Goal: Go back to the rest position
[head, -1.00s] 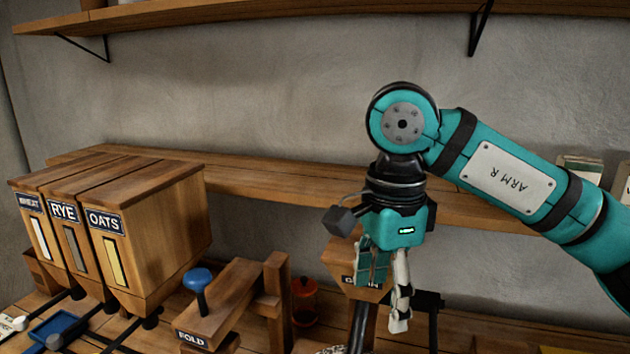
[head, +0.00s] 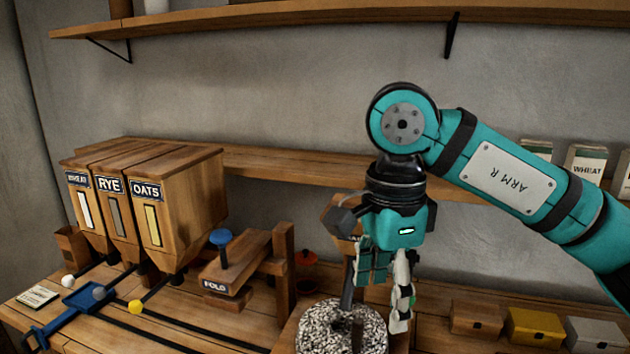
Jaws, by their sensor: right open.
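My right gripper (head: 386,290) hangs pointing down from the teal arm marked ARM R, right of the middle of the head view. Its fingers are apart with nothing between them. It is in front of a wooden device that it partly hides, and above and to the right of a round speckled millstone (head: 325,326). My left gripper is not in view.
Wooden hoppers labelled WHEAT, RYE and OATS (head: 165,218) stand at left, with a blue tray (head: 90,299) below. A FOLD press (head: 236,262) with a blue knob is mid-left. Small boxes (head: 534,327) sit at right. A long shelf (head: 280,163) runs behind.

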